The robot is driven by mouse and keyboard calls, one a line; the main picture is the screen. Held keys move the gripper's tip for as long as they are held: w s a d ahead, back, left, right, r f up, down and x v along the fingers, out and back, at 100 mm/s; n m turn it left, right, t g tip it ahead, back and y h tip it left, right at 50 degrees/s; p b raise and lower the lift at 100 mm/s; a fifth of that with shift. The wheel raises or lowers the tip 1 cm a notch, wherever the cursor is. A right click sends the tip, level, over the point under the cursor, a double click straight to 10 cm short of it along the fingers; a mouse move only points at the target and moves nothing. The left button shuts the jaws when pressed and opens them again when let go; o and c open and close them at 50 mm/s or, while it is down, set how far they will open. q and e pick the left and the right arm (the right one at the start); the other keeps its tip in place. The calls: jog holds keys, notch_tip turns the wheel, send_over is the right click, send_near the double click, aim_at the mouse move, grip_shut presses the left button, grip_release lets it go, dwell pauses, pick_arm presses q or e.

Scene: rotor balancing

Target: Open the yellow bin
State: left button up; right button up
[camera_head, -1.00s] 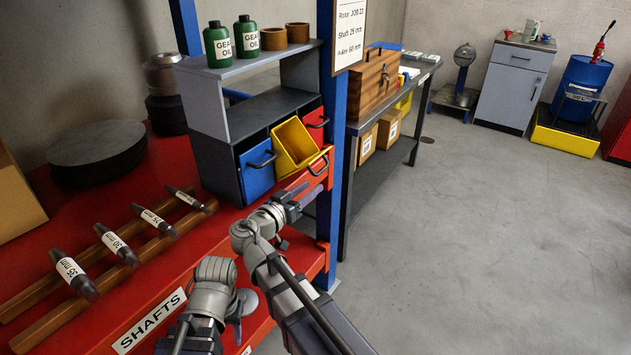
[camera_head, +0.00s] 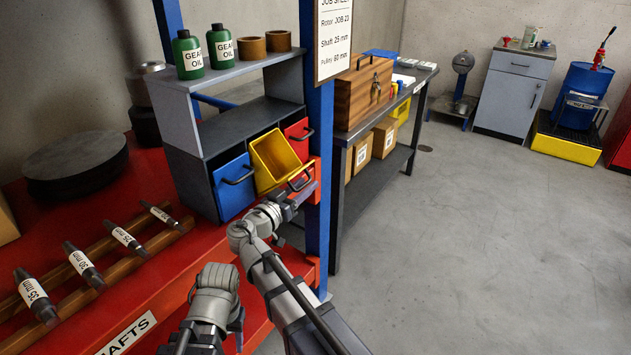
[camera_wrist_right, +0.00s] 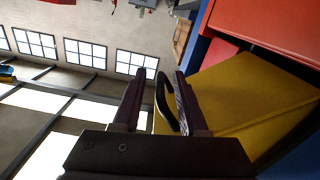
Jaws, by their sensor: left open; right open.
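The yellow bin (camera_head: 268,178) sits between the blue bin (camera_head: 233,190) and the red bin (camera_head: 298,141) in the dark shelf unit. It is tilted forward, and its empty-looking inside shows from above. My right gripper (camera_head: 300,197) is open at the yellow bin's front, by its dark handle (camera_head: 300,181). In the right wrist view, the handle (camera_wrist_right: 161,100) lies between the spread fingers of my right gripper (camera_wrist_right: 160,82), with the yellow bin (camera_wrist_right: 245,95) behind. My left gripper (camera_head: 238,325) is low in the head view, away from the bins; its fingers are hard to make out.
The shelf unit (camera_head: 190,185) stands on a red bench beside a blue post (camera_head: 318,225). Two green oil bottles (camera_head: 187,55) stand on top. Several labelled shafts (camera_head: 82,262) lie on wooden rails at left. A workbench (camera_head: 337,215) is behind the post; open floor lies right.

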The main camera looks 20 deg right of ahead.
jog(key=shift+w+d, duration=0.15)
grip_shut()
dwell(1.4)
